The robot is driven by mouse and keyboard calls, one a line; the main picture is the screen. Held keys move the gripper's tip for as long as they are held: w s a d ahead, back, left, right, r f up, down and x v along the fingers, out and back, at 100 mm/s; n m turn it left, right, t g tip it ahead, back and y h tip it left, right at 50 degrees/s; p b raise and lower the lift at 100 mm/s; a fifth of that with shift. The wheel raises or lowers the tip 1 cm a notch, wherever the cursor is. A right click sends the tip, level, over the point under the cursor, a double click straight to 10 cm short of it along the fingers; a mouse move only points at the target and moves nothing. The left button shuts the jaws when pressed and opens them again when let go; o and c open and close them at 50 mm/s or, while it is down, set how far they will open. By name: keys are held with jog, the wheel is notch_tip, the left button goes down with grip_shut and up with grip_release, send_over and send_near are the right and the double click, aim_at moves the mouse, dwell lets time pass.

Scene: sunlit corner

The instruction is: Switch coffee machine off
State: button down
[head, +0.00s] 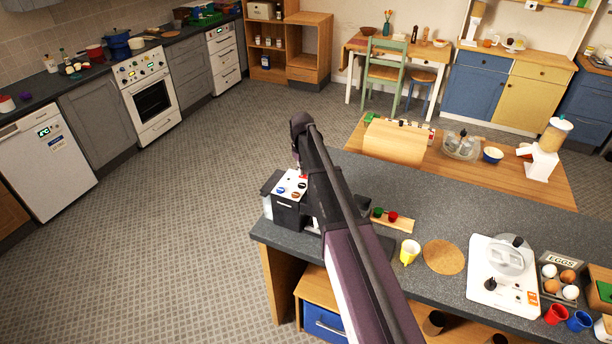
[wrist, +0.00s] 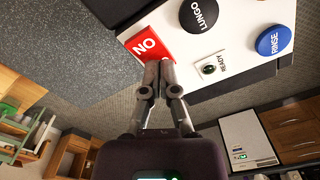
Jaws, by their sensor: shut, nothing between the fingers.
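The coffee machine (head: 287,214) stands on the near counter's left end in the head view, partly behind my arm.
A white appliance (head: 499,272) stands farther right. Open floor (head: 190,220) lies to the left.

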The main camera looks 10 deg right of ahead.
jog(key=shift+r+p, duration=3.3)
jog(key=shift+r, duration=0.15)
jog(key=s+m, duration=0.5)
jog(key=s, duration=2.2)
notch_tip(320, 180, down, 13)
jog(key=s+b, duration=0.2)
jog(key=b, duration=1)
jog(key=shift+r+b, duration=0.15)
jog(key=shift+b, duration=0.15)
jog(key=shift+s+d, duration=0.1)
jog(key=shift+d, duration=0.05)
